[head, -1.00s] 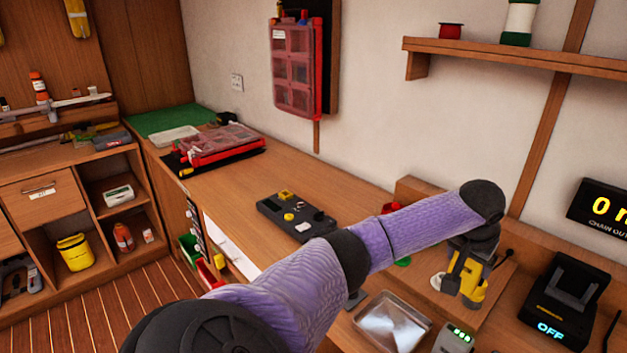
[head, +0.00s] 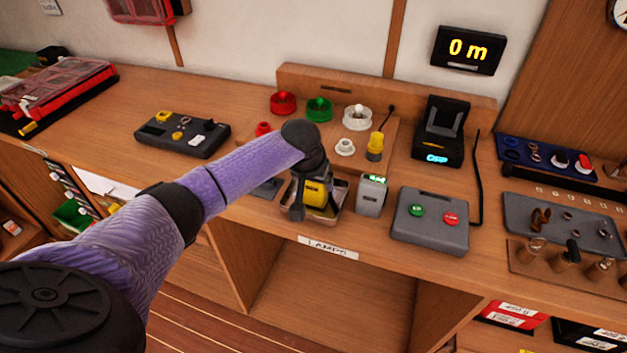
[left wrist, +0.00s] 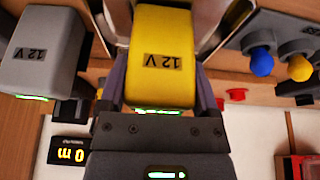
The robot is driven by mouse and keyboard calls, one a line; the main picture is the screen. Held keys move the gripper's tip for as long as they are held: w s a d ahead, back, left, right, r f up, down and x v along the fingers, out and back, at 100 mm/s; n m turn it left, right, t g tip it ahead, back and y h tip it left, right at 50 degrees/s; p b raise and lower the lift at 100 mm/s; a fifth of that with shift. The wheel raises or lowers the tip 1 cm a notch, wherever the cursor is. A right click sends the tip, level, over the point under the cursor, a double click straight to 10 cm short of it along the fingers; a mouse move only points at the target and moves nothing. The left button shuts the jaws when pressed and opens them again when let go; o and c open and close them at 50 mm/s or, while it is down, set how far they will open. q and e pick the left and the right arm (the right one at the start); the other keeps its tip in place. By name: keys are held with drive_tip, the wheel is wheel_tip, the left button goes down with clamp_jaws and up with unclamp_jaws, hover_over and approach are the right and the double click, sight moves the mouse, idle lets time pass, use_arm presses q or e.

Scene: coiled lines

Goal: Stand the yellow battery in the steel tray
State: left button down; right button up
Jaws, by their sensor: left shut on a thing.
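The yellow battery (head: 315,193), marked 12 V in the left wrist view (left wrist: 165,60), is gripped between the fingers of my left gripper (head: 311,203). The battery looks roughly upright, inside the outline of the steel tray (head: 332,212). The fingers and battery cover much of the tray, so I cannot tell whether the battery's base touches its floor. In the left wrist view a finger of my left gripper (left wrist: 163,88) lies along each side of the battery. My right gripper is not in view.
A grey battery (head: 371,195) stands just right of the tray and shows in the left wrist view (left wrist: 40,50). A grey box with green and red buttons (head: 431,222) is farther right. A board with coloured lamps (head: 319,110) and a black charger (head: 441,130) stand behind.

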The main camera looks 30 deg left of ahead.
use_arm(q)
unclamp_jaws()
drive_tip(key=shift+f, duration=0.1)
drive_tip(key=p+v, duration=0.4)
drive_tip(key=v, duration=0.8)
drive_tip(key=shift+p, duration=0.3)
drive_tip(key=shift+s, duration=0.1)
